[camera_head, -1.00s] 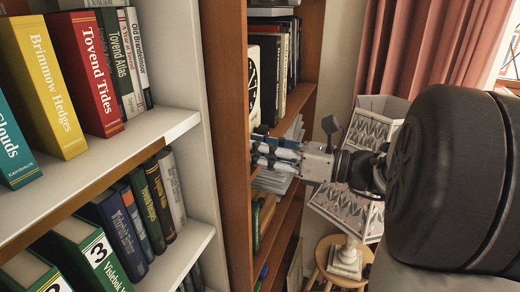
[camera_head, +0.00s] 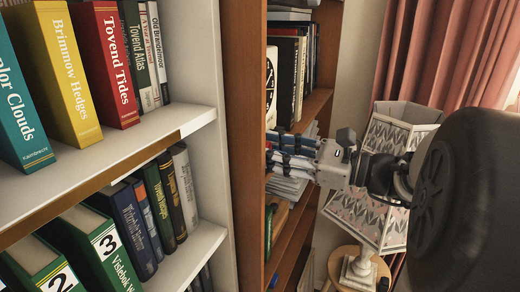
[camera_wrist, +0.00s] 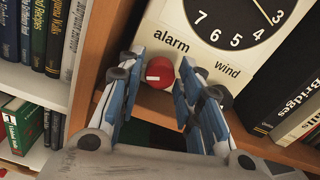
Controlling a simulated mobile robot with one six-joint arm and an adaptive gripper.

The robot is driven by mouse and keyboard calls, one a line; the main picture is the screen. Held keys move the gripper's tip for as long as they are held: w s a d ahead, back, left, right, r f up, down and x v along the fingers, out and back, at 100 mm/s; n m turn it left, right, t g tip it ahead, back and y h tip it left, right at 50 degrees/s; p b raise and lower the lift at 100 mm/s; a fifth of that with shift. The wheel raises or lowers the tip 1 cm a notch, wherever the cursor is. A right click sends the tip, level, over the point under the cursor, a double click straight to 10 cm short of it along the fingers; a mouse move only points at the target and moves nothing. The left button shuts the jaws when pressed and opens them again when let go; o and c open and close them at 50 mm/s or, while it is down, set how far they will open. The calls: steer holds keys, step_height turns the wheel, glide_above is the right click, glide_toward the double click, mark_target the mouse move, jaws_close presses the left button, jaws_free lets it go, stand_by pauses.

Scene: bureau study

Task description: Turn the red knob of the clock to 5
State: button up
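The clock is a pale box with a black dial, standing on a shelf. Its front (camera_wrist: 185,45) fills the top of the wrist view, with the words "alarm" and "wind" below the dial. In the head view only a narrow strip of the clock (camera_head: 271,85) shows past the shelf upright. The red knob (camera_wrist: 159,72) is below "alarm", with a small pale mark towards its left side. My gripper (camera_wrist: 161,66) is open, its blue-and-grey fingers to the left and right of the knob. I cannot tell whether either finger touches it. In the head view my gripper (camera_head: 272,155) is at the brown bookcase.
A brown shelf upright (camera_wrist: 98,62) stands close left of my fingers. Dark books (camera_wrist: 285,90) stand right of the clock. Papers (camera_head: 288,187) lie on the shelf below my gripper. A patterned lamp (camera_head: 375,195) stands on a stool behind my arm.

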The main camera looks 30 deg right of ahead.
steer(key=shift+o, duration=1.1)
steer(key=v, duration=1.2)
